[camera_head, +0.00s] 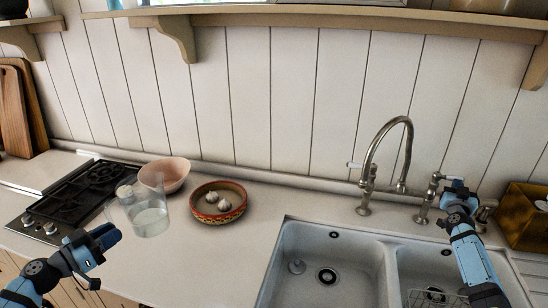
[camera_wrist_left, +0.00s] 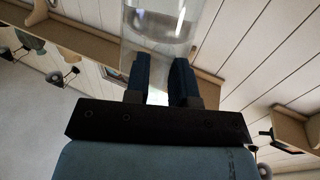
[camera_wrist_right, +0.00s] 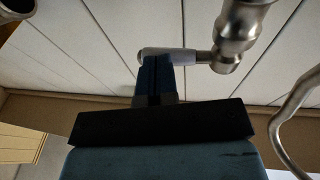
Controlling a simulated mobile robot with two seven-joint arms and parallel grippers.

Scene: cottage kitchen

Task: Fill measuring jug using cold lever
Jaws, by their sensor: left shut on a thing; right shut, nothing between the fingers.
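The clear measuring jug (camera_head: 150,217) is at the left, roughly upright over the counter, with clear liquid in its lower part. My left gripper (camera_head: 108,236) is shut on the jug, which also shows between the fingers in the left wrist view (camera_wrist_left: 160,30). The steel tap (camera_head: 407,150) has a tall curved spout, with no stream visible. One white-tipped lever (camera_head: 355,166) is on its left. My right gripper (camera_head: 457,192) is shut and empty at the right lever (camera_head: 449,177). In the right wrist view its fingertips are at the white lever handle (camera_wrist_right: 165,54); contact is unclear.
A double sink (camera_head: 312,240) lies under the tap, with a wire rack in its right basin. A gas hob (camera_head: 75,195) is left. A yellow-brown box (camera_head: 524,216) stands far right.

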